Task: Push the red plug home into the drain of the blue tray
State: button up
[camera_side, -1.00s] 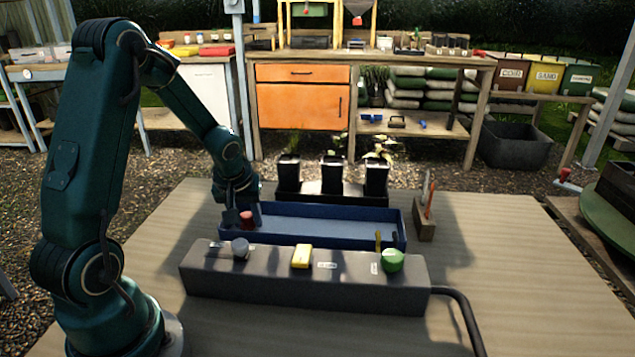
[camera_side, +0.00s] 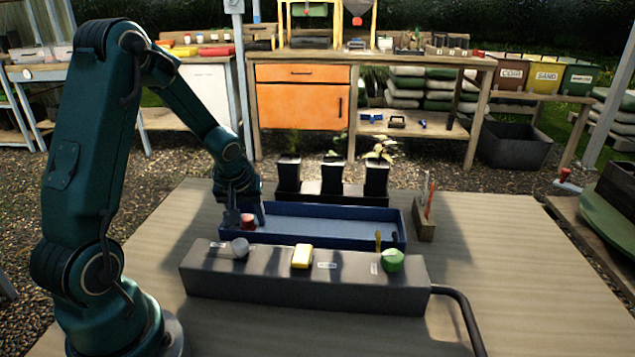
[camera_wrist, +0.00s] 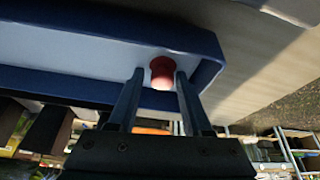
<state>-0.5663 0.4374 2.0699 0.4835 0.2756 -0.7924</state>
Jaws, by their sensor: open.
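The blue tray (camera_side: 320,227) lies on the wooden table behind a long grey box. The red plug (camera_side: 247,221) is at the tray's left end. In the wrist view the plug (camera_wrist: 162,72) stands between the tips of my two fingers, near the tray's end wall (camera_wrist: 210,62). My gripper (camera_side: 246,216) is open around the plug, with a finger to each side. Whether the fingers touch it I cannot tell. The drain is hidden, and how deep the plug sits in it does not show.
The grey box (camera_side: 300,285) in front carries a grey knob (camera_side: 240,247), a yellow block (camera_side: 302,257) and a green knob (camera_side: 392,260). Black pots with plants (camera_side: 333,175) stand behind the tray. A wooden holder (camera_side: 424,224) stands to its right. The table's right side is clear.

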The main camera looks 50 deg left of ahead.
jog(key=shift+s+f, duration=0.25)
jog(key=shift+s, duration=0.15)
jog(key=shift+w+v, duration=0.2)
jog(key=shift+v, duration=1.1)
jog(key=shift+w+v, duration=0.2)
jog(key=shift+v, duration=1.15)
jog(key=shift+r, duration=0.15)
jog(key=shift+w+d+r, duration=0.1)
jog(key=shift+w+d, duration=0.05)
jog(key=d+r+m+t, duration=0.4)
jog(key=d+r, duration=0.5)
jog(key=d, duration=0.1)
jog(key=s+d+m+g+h, duration=0.1)
jog(key=s+d+m+h, duration=0.2)
jog(key=s+d+m, duration=0.3)
jog(key=s+d, duration=0.2)
jog(key=s, duration=0.2)
jog(key=shift+s+d+f+h, duration=0.2)
jog(key=shift+h, duration=0.1)
